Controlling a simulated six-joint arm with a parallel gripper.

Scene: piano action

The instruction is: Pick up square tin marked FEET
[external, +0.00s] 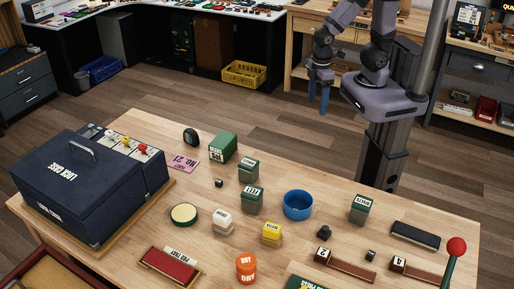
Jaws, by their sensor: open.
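Several similar green square tins with pale lettered lids stand on the wooden table. The tin in the middle (252,204) has a lid that seems to read FEET, but the lettering is very small. A second green tin (248,174) stands just behind it, and a third green tin (360,215) stands to the right; I cannot read their lids surely. My gripper (318,108) hangs beyond the table's far edge, well away from the tins, with blue fingers pointing down. It is open and empty.
A blue bowl (298,206) sits right of the middle tin. A white-lidded tin (223,222), a yellow-topped tin (272,234) and a small black block (219,183) are near it. A large green box (223,148) stands behind. A dark blue case (85,190) fills the left.

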